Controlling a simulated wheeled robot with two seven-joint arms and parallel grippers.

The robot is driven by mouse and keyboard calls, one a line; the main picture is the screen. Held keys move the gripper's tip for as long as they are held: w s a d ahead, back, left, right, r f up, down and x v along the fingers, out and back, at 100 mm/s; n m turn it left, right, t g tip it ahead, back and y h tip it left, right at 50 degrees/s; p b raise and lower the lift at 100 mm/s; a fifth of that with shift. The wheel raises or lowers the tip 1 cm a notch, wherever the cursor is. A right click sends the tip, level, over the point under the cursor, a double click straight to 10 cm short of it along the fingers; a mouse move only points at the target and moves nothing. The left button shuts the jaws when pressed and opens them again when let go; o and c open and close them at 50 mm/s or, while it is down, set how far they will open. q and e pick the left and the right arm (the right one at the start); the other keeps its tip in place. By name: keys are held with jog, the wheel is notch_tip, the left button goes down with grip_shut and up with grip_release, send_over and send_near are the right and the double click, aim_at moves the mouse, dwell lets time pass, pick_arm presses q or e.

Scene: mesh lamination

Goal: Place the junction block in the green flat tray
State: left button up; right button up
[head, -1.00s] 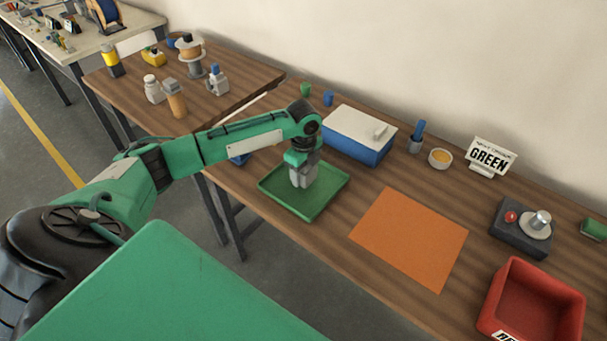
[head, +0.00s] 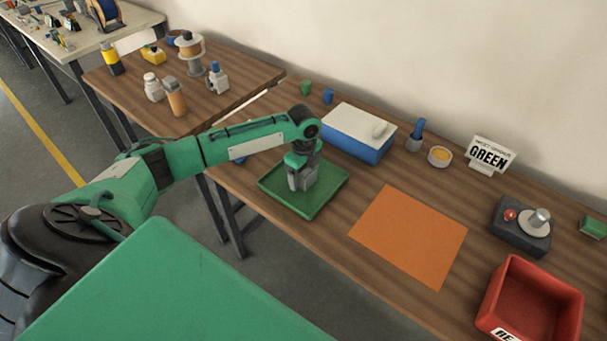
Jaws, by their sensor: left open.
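The green flat tray (head: 322,197) lies on the wooden bench near its left end. My left gripper (head: 302,187) points down over the tray, low above its floor, and is open. I cannot make out the junction block; anything between or under the fingers is hidden or too small to tell. My right gripper is not in view.
A blue box with a white lid (head: 358,136) stands just behind the tray. An orange mat (head: 410,237) lies to its right. A red bin (head: 531,303), a dark device (head: 521,227) and a GREEN sign (head: 490,156) stand farther right.

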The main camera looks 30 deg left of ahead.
pick_arm(q)
notch_tip(320, 180, up, 12)
jog(key=shift+f+b, duration=0.1)
jog(key=shift+b, duration=0.7)
